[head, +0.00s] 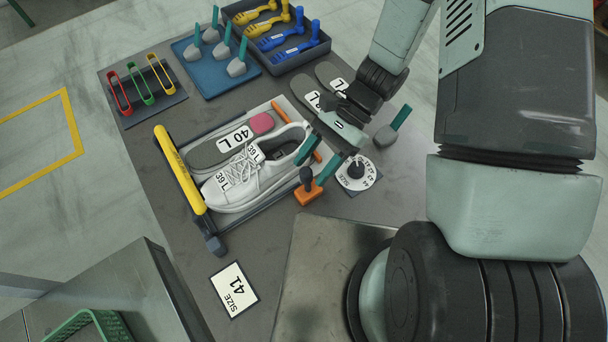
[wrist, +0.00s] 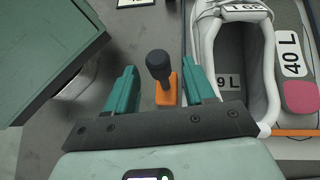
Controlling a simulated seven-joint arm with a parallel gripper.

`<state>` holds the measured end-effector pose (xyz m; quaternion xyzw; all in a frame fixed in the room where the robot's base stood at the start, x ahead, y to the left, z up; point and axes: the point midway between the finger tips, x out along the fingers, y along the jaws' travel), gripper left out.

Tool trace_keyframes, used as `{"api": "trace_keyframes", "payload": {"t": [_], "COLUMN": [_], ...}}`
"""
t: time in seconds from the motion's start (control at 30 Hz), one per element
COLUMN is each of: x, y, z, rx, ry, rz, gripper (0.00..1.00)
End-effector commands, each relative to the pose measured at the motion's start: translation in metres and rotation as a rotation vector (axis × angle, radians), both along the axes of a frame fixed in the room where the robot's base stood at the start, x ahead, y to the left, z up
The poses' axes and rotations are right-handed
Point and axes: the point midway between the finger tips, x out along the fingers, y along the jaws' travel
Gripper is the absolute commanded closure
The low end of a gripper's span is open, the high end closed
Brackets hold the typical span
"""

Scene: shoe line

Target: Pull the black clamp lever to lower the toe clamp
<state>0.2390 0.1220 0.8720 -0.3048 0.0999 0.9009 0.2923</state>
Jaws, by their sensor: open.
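The black clamp lever (head: 307,176) is a dark round knob on a short stem. It stands on an orange base (head: 308,194) at the right front corner of the shoe fixture. My gripper (head: 317,160) is open beside the lever. In the wrist view the lever's knob (wrist: 160,64) shows between the two teal fingers (wrist: 162,74), with a gap on each side. Whether the fingers are level with the knob is hard to tell. A white shoe (head: 256,166) lies in the fixture. A yellow bar (head: 180,168) runs along the fixture's left side; I cannot tell whether it is the toe clamp.
A size dial (head: 357,172) is right of the lever. Insoles marked 40 L (head: 232,141) and 39 L lie at the shoe. A size 41 card (head: 234,290) lies in front. A blue tray (head: 215,68) and a dark tool bin (head: 276,40) stand at the back.

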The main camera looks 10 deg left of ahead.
Motion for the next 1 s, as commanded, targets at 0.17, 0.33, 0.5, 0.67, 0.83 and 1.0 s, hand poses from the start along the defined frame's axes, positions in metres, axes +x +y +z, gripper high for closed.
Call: {"api": "trace_keyframes", "payload": {"t": [0.17, 0.33, 0.5, 0.67, 0.83, 1.0], "x": [0.023, 0.035, 0.038, 0.038, 0.032, 0.008], "y": [-0.017, -0.025, -0.028, -0.028, -0.026, -0.023], "z": [0.022, 0.033, 0.037, 0.037, 0.037, 0.04], "rx": [0.0, 0.0, -0.001, -0.001, -0.003, -0.019], "ry": [-0.004, -0.001, 0.002, 0.002, -0.011, -0.078], "rz": [-0.001, 0.001, 0.0, 0.0, 0.082, 0.527], "gripper": [0.46, 0.46, 0.46, 0.46, 0.69, 0.95]}}
